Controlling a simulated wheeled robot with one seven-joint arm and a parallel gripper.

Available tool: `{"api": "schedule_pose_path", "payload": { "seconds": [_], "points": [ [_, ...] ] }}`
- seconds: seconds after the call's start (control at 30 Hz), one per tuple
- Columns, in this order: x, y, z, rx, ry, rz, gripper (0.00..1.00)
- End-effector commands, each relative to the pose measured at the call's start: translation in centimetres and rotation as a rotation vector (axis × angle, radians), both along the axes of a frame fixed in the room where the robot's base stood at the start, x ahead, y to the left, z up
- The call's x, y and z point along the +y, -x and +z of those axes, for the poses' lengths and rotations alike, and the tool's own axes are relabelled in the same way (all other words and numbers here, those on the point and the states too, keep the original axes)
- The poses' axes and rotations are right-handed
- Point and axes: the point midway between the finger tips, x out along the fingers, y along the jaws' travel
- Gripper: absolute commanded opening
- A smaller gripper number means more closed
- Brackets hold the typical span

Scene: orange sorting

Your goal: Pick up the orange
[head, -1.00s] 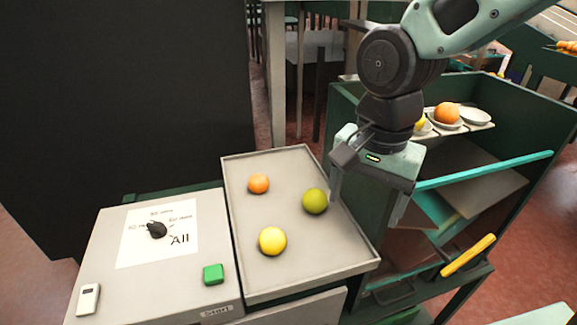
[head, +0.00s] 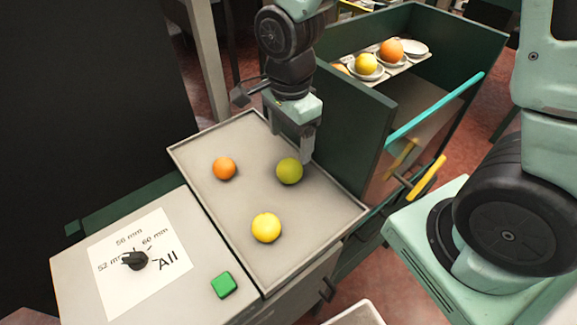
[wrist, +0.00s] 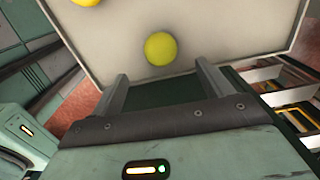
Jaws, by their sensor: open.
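The orange (head: 224,168) sits at the left of the grey tray (head: 213,214) in the head view. A green fruit (head: 289,171) lies to its right and a yellow fruit (head: 266,228) lies nearer the front. My gripper (head: 303,150) is open, beside the tray's far right edge and close behind the green fruit. In the wrist view my open, empty fingers (wrist: 162,78) point towards the tray. The green fruit (wrist: 160,49) shows just beyond them, with part of the yellow fruit (wrist: 87,2) at the top edge. The orange is out of the wrist view.
A panel with a black dial (head: 135,260) and a green button (head: 224,285) adjoins the tray's left side. A green cart (head: 350,120) at the right holds fruit on small dishes, including another orange (head: 391,51). Bare tray surface separates the three fruits.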

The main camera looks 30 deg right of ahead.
Motion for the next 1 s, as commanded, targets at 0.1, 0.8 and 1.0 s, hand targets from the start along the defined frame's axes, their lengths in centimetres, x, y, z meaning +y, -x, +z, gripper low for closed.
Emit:
{"api": "schedule_pose_path", "payload": {
  "seconds": [0.1,0.8,1.0],
  "points": [
    [0.0,0.1,-2.0,0.004,0.001,0.002,0.79],
    [0.0,0.0,-8.3,0.002,0.0,0.004,0.79],
    [0.0,-0.1,-9.1,-0.001,0.0,0.002,0.79]
  ]
}}
